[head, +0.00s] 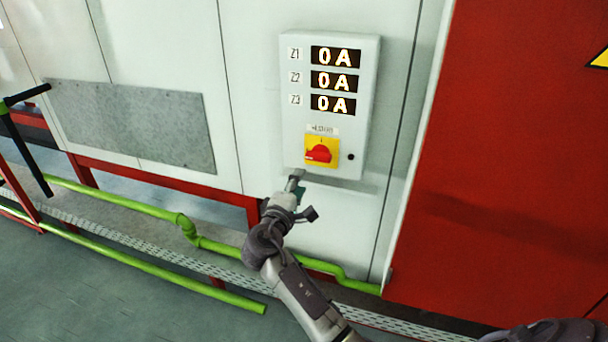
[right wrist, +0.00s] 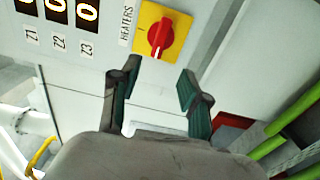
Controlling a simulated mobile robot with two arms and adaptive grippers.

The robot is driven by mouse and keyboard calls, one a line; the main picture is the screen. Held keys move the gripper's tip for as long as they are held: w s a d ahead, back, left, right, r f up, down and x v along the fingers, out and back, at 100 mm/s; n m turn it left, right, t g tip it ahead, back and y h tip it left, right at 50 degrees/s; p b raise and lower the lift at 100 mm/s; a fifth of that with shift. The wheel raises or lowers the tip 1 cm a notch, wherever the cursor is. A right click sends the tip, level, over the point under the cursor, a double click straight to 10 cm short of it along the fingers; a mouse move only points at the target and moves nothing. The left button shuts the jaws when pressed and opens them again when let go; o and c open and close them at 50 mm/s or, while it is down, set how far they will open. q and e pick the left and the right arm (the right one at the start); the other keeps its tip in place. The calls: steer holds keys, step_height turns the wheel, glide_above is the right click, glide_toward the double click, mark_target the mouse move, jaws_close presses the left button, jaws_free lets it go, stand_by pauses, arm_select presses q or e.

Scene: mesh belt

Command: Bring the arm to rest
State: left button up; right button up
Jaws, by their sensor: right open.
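My right gripper (head: 297,182) is in front of the wall, just below the grey control box (head: 362,75). In the right wrist view its two fingers (right wrist: 157,88) stand apart with nothing between them. The red rotary switch (head: 319,153) on its yellow plate (head: 329,141) is just above the gripper. The switch also shows in the right wrist view (right wrist: 161,36), beyond the fingertips, and no finger appears to touch it. My right arm reaches up from the bottom of the head view. My left gripper is not in view.
The box's three displays (head: 335,81) each read 0 A. Green pipes (head: 150,207) and a perforated tray (head: 100,232) run low along the wall. A large red panel (head: 510,150) stands to the right. Open floor (head: 80,290) lies at lower left.

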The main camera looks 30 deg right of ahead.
steer(key=shift+s+a, duration=0.25)
steer(key=shift+a, duration=0.05)
